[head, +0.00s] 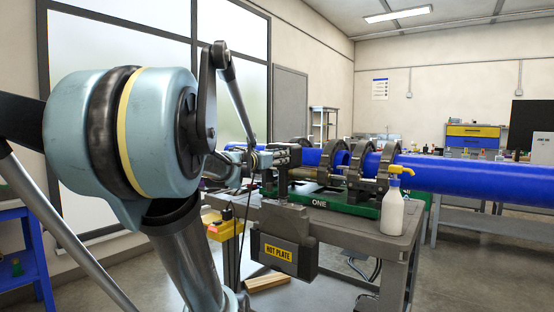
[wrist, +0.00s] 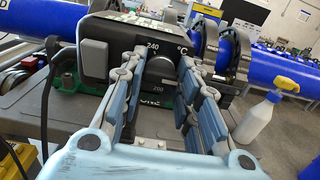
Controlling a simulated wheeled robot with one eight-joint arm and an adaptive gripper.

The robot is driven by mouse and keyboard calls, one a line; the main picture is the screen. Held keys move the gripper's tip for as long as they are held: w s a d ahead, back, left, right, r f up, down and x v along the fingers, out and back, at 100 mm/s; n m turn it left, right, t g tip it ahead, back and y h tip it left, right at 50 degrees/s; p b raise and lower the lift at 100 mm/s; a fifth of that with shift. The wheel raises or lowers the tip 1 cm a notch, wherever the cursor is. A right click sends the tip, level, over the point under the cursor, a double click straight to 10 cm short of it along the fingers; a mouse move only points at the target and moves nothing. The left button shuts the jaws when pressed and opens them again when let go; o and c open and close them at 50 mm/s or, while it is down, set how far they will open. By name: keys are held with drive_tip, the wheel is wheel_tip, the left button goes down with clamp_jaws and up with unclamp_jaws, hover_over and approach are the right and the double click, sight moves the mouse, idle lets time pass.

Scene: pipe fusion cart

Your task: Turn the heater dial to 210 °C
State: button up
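The heater control box (wrist: 95,62) is dark with a pale front edge. It carries the white markings 240, 200 and °C. The dark round dial (wrist: 160,68) sits on its face, between the fingers of my gripper (wrist: 162,64). My gripper is open, with one blue-padded finger on each side of the dial. Small gaps seem to show beside the dial, but I cannot tell whether a fingertip touches it. The fingers hide part of the scale, and I cannot read the dial's pointer. In the head view my arm hides most of the control box.
A blue pipe (head: 470,178) runs through clamps on the green machine. A dark HOT PLATE holder (head: 290,265) hangs at the cart's front. A cable runs down on the left.

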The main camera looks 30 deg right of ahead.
drive_tip(key=shift+w, duration=0.1)
idle(0.3)
drive_tip(key=shift+f+m, duration=0.2)
drive_tip(key=shift+m, duration=11.7)
drive_tip(key=o, duration=1.1)
drive_tip(key=shift+c, duration=0.2)
drive_tip(key=v, duration=1.2)
